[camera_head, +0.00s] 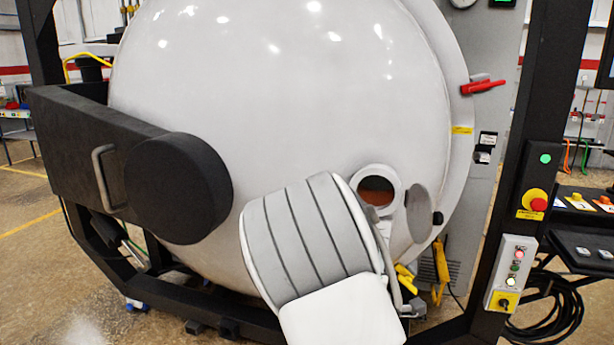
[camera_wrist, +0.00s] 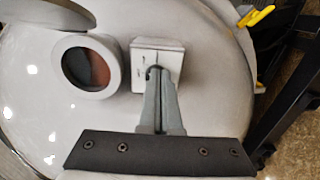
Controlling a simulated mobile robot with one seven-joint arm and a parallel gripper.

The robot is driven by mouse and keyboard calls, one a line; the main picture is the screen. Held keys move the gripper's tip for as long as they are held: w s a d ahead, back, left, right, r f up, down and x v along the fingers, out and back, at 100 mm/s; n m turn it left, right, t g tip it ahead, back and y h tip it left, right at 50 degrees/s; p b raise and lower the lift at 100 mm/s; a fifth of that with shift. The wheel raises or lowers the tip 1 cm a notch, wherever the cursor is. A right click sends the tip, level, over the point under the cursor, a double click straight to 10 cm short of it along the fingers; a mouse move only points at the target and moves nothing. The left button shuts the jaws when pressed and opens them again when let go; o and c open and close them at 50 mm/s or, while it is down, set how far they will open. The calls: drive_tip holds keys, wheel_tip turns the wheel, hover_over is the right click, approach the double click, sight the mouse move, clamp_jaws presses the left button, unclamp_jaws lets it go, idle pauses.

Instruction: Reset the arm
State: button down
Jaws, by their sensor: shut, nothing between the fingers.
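My gripper (camera_wrist: 155,74) shows in the wrist view with its grey fingers together and nothing between them. Its tips appear in front of a small pale box (camera_wrist: 172,48) on the furnace door; I cannot tell whether they touch it. In the head view, my white and grey arm stands in front of the lower door, and the gripper is hidden behind it.
The large white domed furnace door (camera_head: 280,90) fills the head view. A round viewport (camera_head: 377,190) with an open flap (camera_head: 419,213) is right of my arm. A black hinge arm (camera_head: 110,140) is at left. A black post (camera_head: 530,150) with a control box (camera_head: 510,272) stands at right.

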drive_tip(key=shift+s+a, duration=0.15)
drive_tip(key=shift+s, duration=0.4)
drive_tip(key=s+r+m+g+y, duration=0.2)
drive_tip(key=s+r+m+g, duration=0.1)
drive_tip(key=s, duration=0.7)
drive_tip(key=s+a+r+m+g+y+p, duration=0.1)
drive_tip(key=s+r+m+g, duration=0.2)
drive_tip(key=s+m, duration=0.3)
drive_tip(key=s+a+r+m+g+y+p, duration=0.1)
drive_tip(key=s+m+g, duration=0.4)
drive_tip(key=s, duration=1)
wheel_tip(320, 180, up, 3)
drive_tip(key=shift+s+a+f+g+y, duration=0.15)
drive_tip(key=shift+s+g+y, duration=0.15)
drive_tip(key=shift+y, duration=0.5)
